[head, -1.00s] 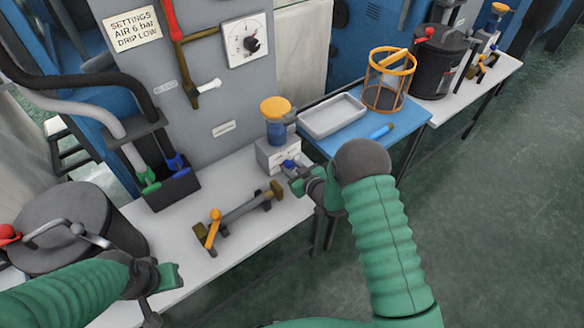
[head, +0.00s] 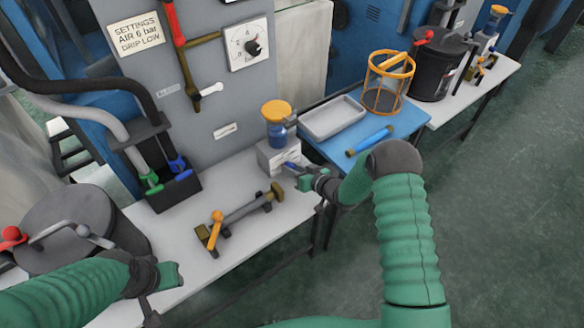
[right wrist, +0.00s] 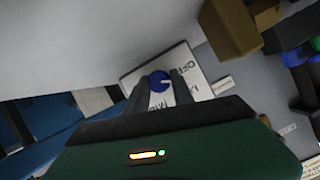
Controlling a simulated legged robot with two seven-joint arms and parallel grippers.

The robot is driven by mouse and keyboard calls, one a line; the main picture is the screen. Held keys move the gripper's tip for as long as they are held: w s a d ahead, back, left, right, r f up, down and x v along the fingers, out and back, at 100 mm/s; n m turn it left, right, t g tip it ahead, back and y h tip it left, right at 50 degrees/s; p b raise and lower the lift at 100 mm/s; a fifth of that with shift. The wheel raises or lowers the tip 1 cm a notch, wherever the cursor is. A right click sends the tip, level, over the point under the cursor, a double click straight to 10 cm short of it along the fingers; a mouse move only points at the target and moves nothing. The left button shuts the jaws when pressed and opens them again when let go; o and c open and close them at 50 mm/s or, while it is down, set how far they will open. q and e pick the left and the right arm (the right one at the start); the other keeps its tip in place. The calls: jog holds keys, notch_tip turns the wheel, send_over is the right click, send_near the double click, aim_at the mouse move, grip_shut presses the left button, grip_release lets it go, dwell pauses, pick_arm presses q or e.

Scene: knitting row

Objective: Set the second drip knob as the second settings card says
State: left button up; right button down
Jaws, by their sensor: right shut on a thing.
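A blue drip knob (right wrist: 158,81) with a white pointer mark sits on a white plate lettered OFF and other, partly hidden words (right wrist: 185,72). My right gripper (right wrist: 160,88) is shut on it, one finger on each side. In the head view my right gripper (head: 292,170) is at the front of the grey block under the blue oiler with an orange cap (head: 277,125). A settings card (head: 136,32) on the grey panel reads AIR 6 bar, DRIP LOW. My left gripper (head: 165,284) is low at the left, away from the knob; its opening is unclear.
A brass-ended bar with an orange lever (head: 240,212) lies on the white bench. A blue table (head: 408,118) holds a grey tray (head: 333,118) and an orange basket frame (head: 389,85). A further bench at the back right bears another orange-capped oiler (head: 494,17).

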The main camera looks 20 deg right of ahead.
jog(key=m, duration=0.1)
jog(key=y, duration=0.1)
jog(key=m, duration=0.1)
jog(key=shift+s+d+f+m+g+y, duration=0.1)
jog(key=shift+d+f+m+g+y, duration=0.15)
jog(key=shift+f+m+g+y, duration=0.05)
jog(key=shift+m+y+b, duration=0.3)
jog(key=shift+m+y, duration=0.4)
jog(key=shift+m, duration=0.3)
jog(key=shift+f, duration=0.1)
jog(key=c, duration=1.2)
grip_release()
jog(key=shift+c, duration=0.2)
jog(key=shift+o, duration=0.7)
jog(key=shift+r, duration=0.2)
jog(key=p+v, duration=0.2)
jog(key=v, duration=1.4)
jog(key=shift+s+d, duration=0.2)
jog(key=shift+d, duration=0.15)
